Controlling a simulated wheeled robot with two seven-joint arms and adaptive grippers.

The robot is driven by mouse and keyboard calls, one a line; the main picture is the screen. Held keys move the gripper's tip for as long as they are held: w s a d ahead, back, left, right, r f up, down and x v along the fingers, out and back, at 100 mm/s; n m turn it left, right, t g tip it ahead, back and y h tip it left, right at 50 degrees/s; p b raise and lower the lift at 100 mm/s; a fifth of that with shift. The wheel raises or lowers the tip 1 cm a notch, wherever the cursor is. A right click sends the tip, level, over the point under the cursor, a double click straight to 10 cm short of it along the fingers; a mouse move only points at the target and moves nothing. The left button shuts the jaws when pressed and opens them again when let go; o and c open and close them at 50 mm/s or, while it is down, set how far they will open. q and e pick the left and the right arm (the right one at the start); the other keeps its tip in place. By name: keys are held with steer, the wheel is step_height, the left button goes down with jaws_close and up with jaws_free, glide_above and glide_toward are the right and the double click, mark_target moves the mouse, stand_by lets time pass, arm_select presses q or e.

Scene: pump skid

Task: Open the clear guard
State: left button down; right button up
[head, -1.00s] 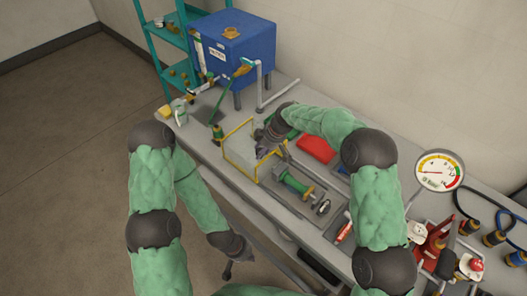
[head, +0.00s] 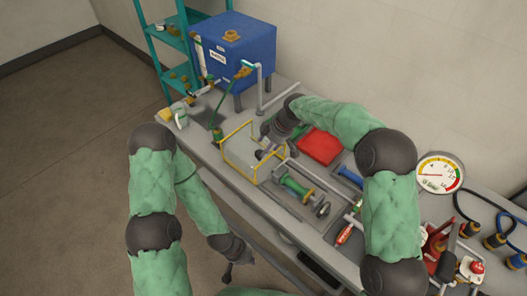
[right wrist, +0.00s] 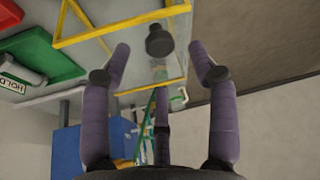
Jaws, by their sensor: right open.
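The clear guard (head: 239,155) is a see-through box with yellow edges on the bench, and it looks lowered over the skid. In the right wrist view its clear panel and yellow bars (right wrist: 125,24) fill the top middle. A dark round knob (right wrist: 160,42) shows against the panel, between my spread fingertips. My right gripper (right wrist: 159,47) is open around the knob's sides, with gaps visible. In the head view my right gripper (head: 268,148) is at the guard's right side, partly hidden by its wrist. My left gripper (head: 228,274) hangs low in front of the bench, away from the guard.
A green-bodied part (head: 293,186) lies right of the guard. A red tray (head: 320,147) is behind it. A blue tank (head: 235,45) stands at the back left, and a gauge (head: 440,172) is at the right. The floor at left is clear.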

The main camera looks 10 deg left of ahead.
steer(key=v, duration=0.6)
steer(key=shift+r, duration=0.25)
steer(key=shift+s+d, duration=0.1)
steer(key=shift+d, duration=0.05)
